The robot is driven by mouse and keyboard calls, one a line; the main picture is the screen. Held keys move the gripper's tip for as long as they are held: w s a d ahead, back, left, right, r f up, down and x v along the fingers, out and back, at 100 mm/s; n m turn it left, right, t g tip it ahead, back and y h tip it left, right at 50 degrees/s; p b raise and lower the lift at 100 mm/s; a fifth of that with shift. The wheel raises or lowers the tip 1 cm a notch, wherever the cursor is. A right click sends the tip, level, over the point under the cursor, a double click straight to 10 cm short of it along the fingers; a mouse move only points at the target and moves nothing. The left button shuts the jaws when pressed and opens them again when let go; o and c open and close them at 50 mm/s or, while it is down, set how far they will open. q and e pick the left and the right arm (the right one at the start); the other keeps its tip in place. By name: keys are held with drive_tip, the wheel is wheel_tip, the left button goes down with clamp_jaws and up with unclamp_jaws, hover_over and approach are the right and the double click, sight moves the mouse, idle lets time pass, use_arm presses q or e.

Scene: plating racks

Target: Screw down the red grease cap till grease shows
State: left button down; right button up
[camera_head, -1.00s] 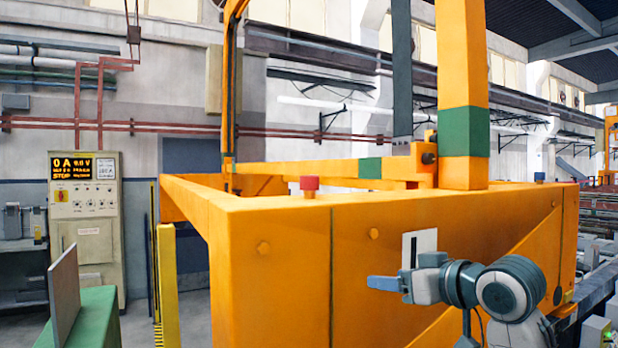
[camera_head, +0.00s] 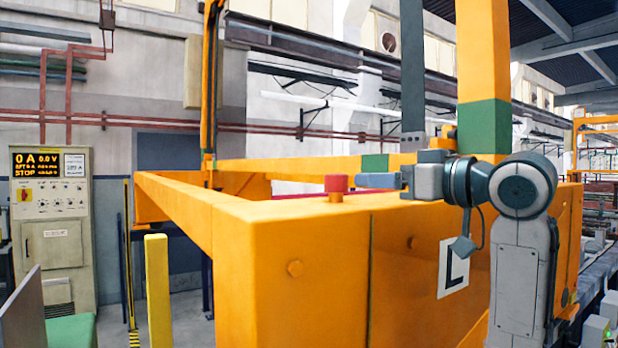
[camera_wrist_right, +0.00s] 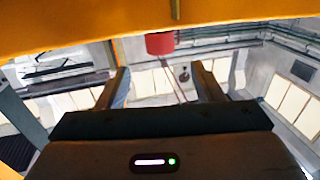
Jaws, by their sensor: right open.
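The red grease cap (camera_head: 336,183) sits on a short orange stub on the top corner of the orange frame (camera_head: 290,222). My right gripper (camera_head: 375,181) is level with the cap and just to its right, pointing left at it. In the right wrist view the red cap (camera_wrist_right: 160,43) lies beyond the fingertips, roughly centred between them. The right gripper (camera_wrist_right: 161,72) is open and empty, and looks apart from the cap. No grease can be made out on the cap. My left gripper is not in view.
The orange frame's beam and posts rise behind the cap. A white plate marked L (camera_head: 453,267) is on the frame's front face. A control cabinet (camera_head: 53,220) stands at the far left, with a yellow post (camera_head: 158,290) between. The space above the cap is clear.

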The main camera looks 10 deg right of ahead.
sight(345, 175)
drive_tip(key=shift+w+a+r+p, duration=0.2)
drive_tip(key=shift+w+a+p, duration=0.15)
drive_tip(key=shift+w, duration=0.3)
drive_tip(key=p+x, duration=0.1)
drive_tip(key=x, duration=0.1)
drive_tip(key=r+p+x, duration=0.1)
drive_tip(key=p+x, duration=0.1)
drive_tip(key=shift+p, duration=0.3)
drive_tip(key=p+x, duration=0.1)
drive_tip(key=x, duration=0.2)
drive_tip(key=shift+w+a+f, duration=0.15)
drive_tip(key=shift+a+f, duration=0.05)
drive_tip(key=shift+f, duration=0.05)
drive_tip(key=shift+p+x, duration=0.4)
drive_tip(key=shift+x, duration=0.35)
drive_tip(key=shift+f, duration=0.1)
drive_tip(key=shift+d, duration=0.15)
drive_tip(key=shift+c, duration=0.2)
drive_tip(key=c, duration=0.4)
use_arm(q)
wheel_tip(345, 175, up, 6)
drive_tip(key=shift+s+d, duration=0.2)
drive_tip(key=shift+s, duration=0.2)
use_arm(e)
drive_tip(key=c, duration=0.5)
